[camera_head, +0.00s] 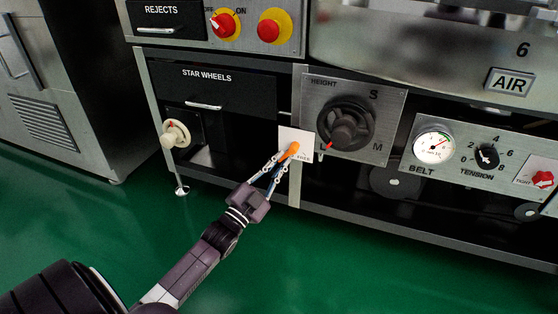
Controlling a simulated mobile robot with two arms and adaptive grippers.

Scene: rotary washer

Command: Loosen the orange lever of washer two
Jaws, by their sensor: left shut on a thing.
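The orange lever (290,150) sits on a small white plate (289,136) on the machine's front upright, left of the height dial. It slants down to the left. My left gripper (284,160) reaches up from the lower left and is shut on the lever's lower end. Its fingers hide part of the lever and plate, and the plate's printing is too small to read. My right gripper is not in view.
Right of the lever are a black height handwheel (345,124), a belt gauge (433,146) and a tension knob (487,156). Left are the star wheels drawer (215,88) and a cream knob (175,135). Green floor (370,275) is clear in front.

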